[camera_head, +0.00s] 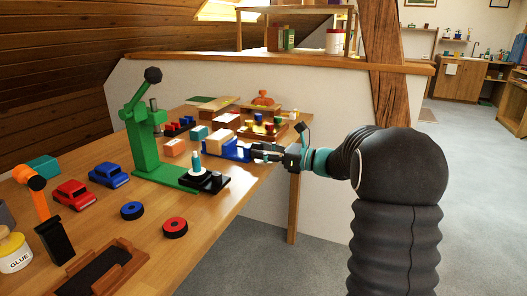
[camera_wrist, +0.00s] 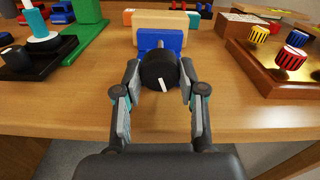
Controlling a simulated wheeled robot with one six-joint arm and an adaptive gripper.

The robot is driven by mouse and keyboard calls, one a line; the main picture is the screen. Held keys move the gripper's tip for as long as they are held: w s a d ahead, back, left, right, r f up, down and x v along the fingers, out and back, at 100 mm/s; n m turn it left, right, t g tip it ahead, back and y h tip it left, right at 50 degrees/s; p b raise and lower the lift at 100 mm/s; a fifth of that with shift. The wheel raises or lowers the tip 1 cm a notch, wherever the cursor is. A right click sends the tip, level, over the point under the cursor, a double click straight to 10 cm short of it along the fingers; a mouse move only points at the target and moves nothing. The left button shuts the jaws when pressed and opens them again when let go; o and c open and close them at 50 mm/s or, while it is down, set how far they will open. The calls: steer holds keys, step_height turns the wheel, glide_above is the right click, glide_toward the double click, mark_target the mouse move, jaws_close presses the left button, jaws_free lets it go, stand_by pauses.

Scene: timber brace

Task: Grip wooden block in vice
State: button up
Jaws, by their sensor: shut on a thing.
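The blue vice (camera_head: 234,152) stands at the right edge of the workbench; its front jaw (camera_wrist: 160,40) faces me in the wrist view. The pale wooden block (camera_head: 217,138) sits at the vice, behind that front jaw, and shows in the wrist view (camera_wrist: 167,24). I cannot tell whether the jaws touch it. The vice's round black knob (camera_wrist: 159,71), with a white mark, points at me. My gripper (camera_wrist: 158,82) is shut on this knob, one finger on each side. In the head view my gripper (camera_head: 258,151) reaches the vice from the right.
A green press (camera_head: 143,135) stands left of the vice, with a black-based part (camera_head: 207,181) near its foot. A wooden tray (camera_wrist: 275,72) with coloured knobs is close on the right in the wrist view. Toy cars (camera_head: 109,174) and wheels lie further left. The floor at right is clear.

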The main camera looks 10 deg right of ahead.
steer(key=shift+r+m+p, duration=0.2)
steer(key=shift+m+p, duration=0.1)
steer(key=shift+p, duration=0.15)
steer(key=shift+f+m, duration=0.25)
steer(key=shift+m, duration=0.45)
steer(key=o, duration=1.1)
steer(key=shift+a, duration=0.1)
steer(key=shift+o, duration=0.2)
steer(key=v, duration=1.2)
